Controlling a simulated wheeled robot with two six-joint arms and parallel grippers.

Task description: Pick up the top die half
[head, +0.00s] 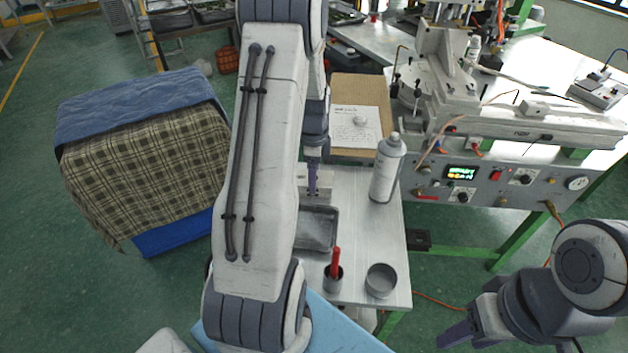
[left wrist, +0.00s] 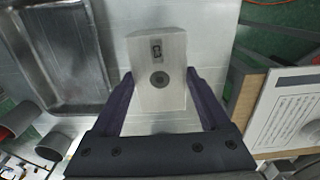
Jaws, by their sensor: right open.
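The grey metal die block (left wrist: 172,95), with a round hole and a small slot-like mark on its top face, sits on the white side table. It also shows in the head view (head: 318,199), partly behind my left arm. The seam between its halves cannot be made out. My left gripper (left wrist: 160,75) points down over the block, one purple finger on each side. The fingertips lie close to its side faces; whether they touch cannot be told. My right gripper (head: 462,338) is open and empty at the lower right, away from the table.
The injection machine (head: 480,185) stands right.

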